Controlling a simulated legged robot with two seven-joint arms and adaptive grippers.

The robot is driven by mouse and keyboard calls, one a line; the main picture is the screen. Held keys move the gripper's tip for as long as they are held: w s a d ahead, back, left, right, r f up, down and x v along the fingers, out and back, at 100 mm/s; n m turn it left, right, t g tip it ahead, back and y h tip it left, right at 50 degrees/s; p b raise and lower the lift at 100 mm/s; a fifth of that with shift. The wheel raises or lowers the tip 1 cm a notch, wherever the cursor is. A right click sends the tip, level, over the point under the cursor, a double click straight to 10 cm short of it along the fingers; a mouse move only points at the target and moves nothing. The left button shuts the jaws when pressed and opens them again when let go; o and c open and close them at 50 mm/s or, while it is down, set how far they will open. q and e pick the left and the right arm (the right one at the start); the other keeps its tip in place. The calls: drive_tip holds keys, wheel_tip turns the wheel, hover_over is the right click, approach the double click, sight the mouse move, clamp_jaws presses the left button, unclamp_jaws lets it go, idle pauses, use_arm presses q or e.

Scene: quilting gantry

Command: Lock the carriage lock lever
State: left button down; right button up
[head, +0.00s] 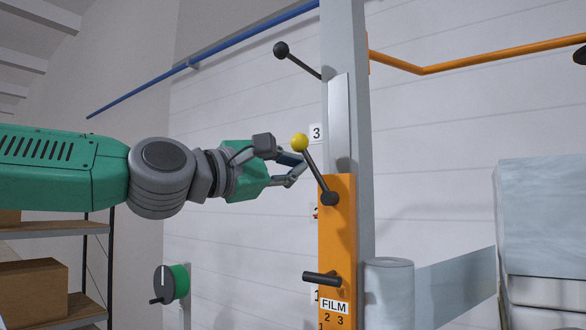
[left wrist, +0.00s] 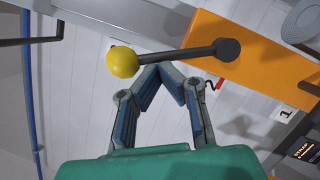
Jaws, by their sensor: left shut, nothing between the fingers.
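The carriage lock lever is a black rod with a yellow ball knob (head: 300,143), pivoted on the upper part of the orange carriage box (head: 338,235). It tilts up and to the left. In the left wrist view the yellow knob (left wrist: 122,62) and its black rod (left wrist: 185,54) lie across the picture, just beyond my fingertips. My left gripper (head: 299,165) is shut and empty beside the lever, left of the post. Its fingertips (left wrist: 161,68) meet close to the rod near the knob; I cannot tell whether they touch. My right gripper is not in view.
A grey post (head: 345,50) carries the carriage. A black-knobbed lever (head: 282,50) is higher up, and a black handle (head: 318,278) lower on the box. A film roll (head: 389,290) is at right, a green-and-black dial (head: 170,284) and shelves with boxes (head: 32,288) at left.

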sight(306, 153)
use_arm(q)
drive_tip(key=m, duration=0.1)
drive_tip(key=s+r+m+g+p, duration=0.1)
drive_tip(key=m, duration=0.1)
drive_tip(key=shift+d+r, duration=0.1)
drive_tip(key=shift+r, duration=0.1)
drive_tip(key=shift+s+d+r+m+g+p, duration=0.15)
drive_tip(key=shift+s+d+m+p, duration=0.2)
drive_tip(key=shift+m, duration=0.2)
drive_tip(key=shift+s+d+f+m+g+p, duration=0.1)
drive_tip(key=shift+s+d+m+g+p, duration=0.1)
drive_tip(key=shift+d+m, duration=0.3)
drive_tip(key=shift+s+d, duration=0.15)
drive_tip(key=shift+d, duration=0.2)
drive_tip(key=shift+r+y, duration=0.15)
drive_tip(key=shift+y, duration=0.15)
drive_tip(key=shift+a, duration=0.1)
